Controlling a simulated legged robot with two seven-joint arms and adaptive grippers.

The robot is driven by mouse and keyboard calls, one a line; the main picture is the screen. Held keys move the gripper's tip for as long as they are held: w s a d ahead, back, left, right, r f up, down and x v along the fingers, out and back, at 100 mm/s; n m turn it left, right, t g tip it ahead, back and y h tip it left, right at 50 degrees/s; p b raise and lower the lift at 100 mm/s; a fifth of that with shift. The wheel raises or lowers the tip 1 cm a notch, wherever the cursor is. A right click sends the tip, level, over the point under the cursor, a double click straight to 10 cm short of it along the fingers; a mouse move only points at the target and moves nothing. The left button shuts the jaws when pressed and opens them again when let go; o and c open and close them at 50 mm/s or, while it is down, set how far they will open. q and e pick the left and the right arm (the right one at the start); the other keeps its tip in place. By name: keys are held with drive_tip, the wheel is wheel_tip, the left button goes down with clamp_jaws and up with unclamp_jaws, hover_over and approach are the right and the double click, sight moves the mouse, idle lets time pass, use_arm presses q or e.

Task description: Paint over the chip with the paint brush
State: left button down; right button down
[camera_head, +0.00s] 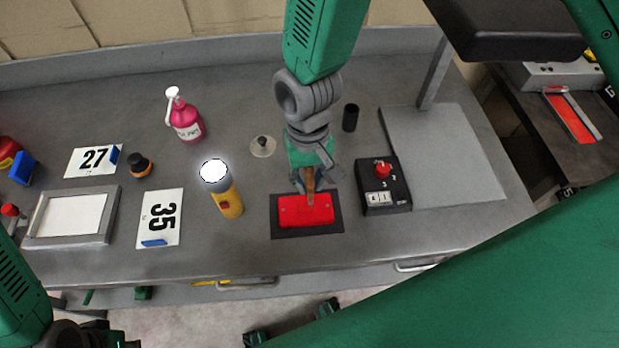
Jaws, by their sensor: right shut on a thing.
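A red panel (292,212) lies on a dark mat (337,227) near the front of the grey bench. My right gripper (312,178) points down over the panel's back edge and is shut on a brush with a brown handle (310,186). The brush's lower end is at the panel's upper middle; I cannot tell whether it touches. No chip can be made out; the brush and gripper cover part of the panel. Part of my left arm (15,290) shows at the lower left, but its fingers are not visible.
A pink bottle (186,122), number cards (160,217) and a framed tray (108,217) are further left. A grey plate (450,160) lies at right.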

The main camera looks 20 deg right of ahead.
drive_tip(key=shift+w+a, duration=0.15)
drive_tip(key=shift+a, duration=0.45)
drive_tip(key=shift+w+a, duration=0.2)
drive_tip(key=shift+a, duration=0.45)
drive_tip(key=shift+s+d, duration=0.2)
drive_tip(key=shift+d, duration=0.55)
drive_tip(key=shift+s+d, duration=0.2)
drive_tip(key=shift+d, duration=0.45)
drive_tip(key=shift+a, duration=0.15)
drive_tip(key=shift+w+a, duration=0.2)
drive_tip(key=shift+a, duration=0.45)
